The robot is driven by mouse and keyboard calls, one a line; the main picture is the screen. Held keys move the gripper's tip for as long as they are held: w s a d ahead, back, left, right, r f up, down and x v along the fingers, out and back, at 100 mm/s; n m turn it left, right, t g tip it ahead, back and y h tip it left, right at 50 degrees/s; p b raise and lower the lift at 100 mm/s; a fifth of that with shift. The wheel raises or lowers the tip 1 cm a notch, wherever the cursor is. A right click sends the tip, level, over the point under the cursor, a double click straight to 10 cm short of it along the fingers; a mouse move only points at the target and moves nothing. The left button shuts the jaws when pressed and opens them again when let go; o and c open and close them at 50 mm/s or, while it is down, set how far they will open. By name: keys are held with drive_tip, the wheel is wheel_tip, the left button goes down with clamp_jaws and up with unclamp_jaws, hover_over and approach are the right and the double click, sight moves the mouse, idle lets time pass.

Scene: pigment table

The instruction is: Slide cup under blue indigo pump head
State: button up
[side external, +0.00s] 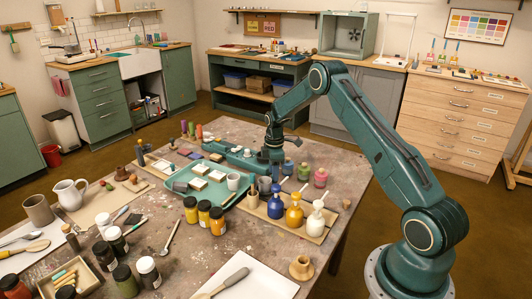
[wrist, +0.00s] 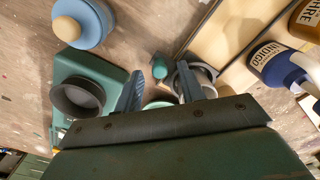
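The blue indigo pump bottle (side external: 275,205) stands first in a row of pump bottles on a board; its INDIGO label (wrist: 268,54) shows at the right of the wrist view. A second grey vessel (side external: 264,186) stands between tray and bottles; a pale-lined round vessel (wrist: 204,72) shows behind my right finger. My gripper (wrist: 160,88) is open, fingers apart, above the table. I cannot tell whether a finger touches that vessel.
Yellow (side external: 294,215) and white (side external: 316,222) pump bottles continue the row. Small coloured bottles (side external: 304,172) stand behind the pumps.

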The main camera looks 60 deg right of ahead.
drive_tip(key=shift+f, duration=0.3)
drive_tip(key=shift+c, duration=0.2)
clamp_jaws()
drive_tip(key=shift+s, duration=4.55)
drive_tip(key=shift+o, duration=0.2)
unclamp_jaws()
